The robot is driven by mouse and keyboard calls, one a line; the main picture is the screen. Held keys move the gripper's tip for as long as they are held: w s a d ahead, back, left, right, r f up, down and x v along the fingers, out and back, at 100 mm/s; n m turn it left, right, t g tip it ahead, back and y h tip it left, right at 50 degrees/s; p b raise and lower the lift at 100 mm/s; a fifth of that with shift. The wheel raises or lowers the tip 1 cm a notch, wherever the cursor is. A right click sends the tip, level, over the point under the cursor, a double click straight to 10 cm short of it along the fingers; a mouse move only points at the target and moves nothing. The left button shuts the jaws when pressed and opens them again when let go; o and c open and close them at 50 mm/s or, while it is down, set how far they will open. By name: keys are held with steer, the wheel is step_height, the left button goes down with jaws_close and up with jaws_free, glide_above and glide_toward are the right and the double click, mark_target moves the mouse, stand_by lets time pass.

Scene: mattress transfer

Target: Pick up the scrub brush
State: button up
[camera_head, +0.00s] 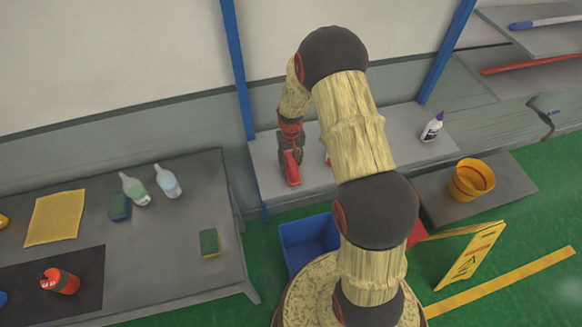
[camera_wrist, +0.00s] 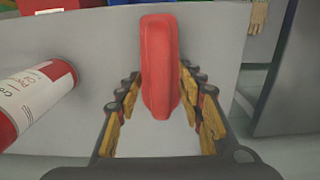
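The scrub brush shows in the wrist view as a long red rounded body (camera_wrist: 160,65), pointing lengthwise between the two fingers of my gripper (camera_wrist: 162,85). The yellow finger pads stand close on both sides of it. Near the fingertips the gaps are very thin, and I cannot tell whether the pads touch it. In the head view the red brush (camera_head: 292,168) is at my gripper (camera_head: 291,150), over the left part of the grey bench. I cannot tell whether it rests on the bench. Its underside is hidden.
A red and white labelled container (camera_wrist: 32,100) lies left of the brush in the wrist view. A white bottle (camera_head: 432,127) stands at the bench's right. A blue bin (camera_head: 308,243) is below the bench. The left table (camera_head: 175,240) holds bottles, sponges and a cloth.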

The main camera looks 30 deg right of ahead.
steer(key=shift+c, duration=0.8)
steer(key=c, duration=0.7)
jaws_close()
steer(key=shift+r, duration=0.15)
step_height(320, 180, up, 10)
steer(key=shift+f+b, duration=0.1)
steer(key=shift+b, duration=0.45)
steer(key=shift+o, duration=1.5)
jaws_free()
steer(key=c, duration=0.4)
jaws_close()
